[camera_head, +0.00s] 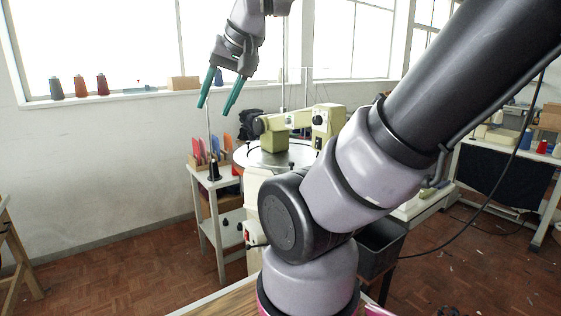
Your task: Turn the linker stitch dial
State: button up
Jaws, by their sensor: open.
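The linker is a pale green machine (272,140) above a round metal plate (258,158), in the middle of the head view. Its upright block (328,118) on the right bears small dark round parts, and a dark round part (258,126) shows at its left end. I cannot tell which of these is the stitch dial. My gripper (213,109) has two teal fingers, apart and pointing down, with nothing between them. In the picture it is up and to the left of the linker, apart from it. My forearm and elbow hide the linker's right side.
A white side table (205,180) left of the linker holds colored cards (200,155) and a dark cone (214,171). Thread cones (80,86) stand on the window sill. A dark bin (380,245) is behind my arm. The floor at left is mostly clear.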

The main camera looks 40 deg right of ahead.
aim_at(317, 120)
jog(key=z, duration=0.75)
